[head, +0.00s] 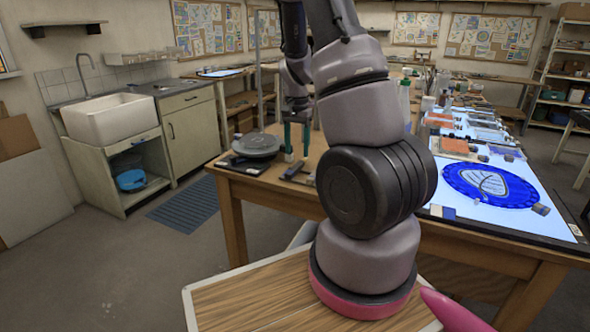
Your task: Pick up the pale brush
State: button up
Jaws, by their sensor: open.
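My gripper (297,145) points down over the left part of the wooden table (270,188), its two teal fingers apart with a gap between them. I see nothing held in the gap. A small dark item with a pale part (294,170) lies on the table just below the fingers. It is too small to tell whether it is the pale brush. I cannot make out a pale brush for certain. My arm hides the middle of the table.
A grey round turntable (256,146) stands left of the gripper. A lit panel (452,209) at right bears a blue oval glass piece (490,186) and several small items. A white bottle (404,95) stands behind my arm. A sink (111,118) is at far left.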

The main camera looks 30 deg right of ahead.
aim_at(296, 165)
jog(key=shift+f, duration=2.75)
grip_shut()
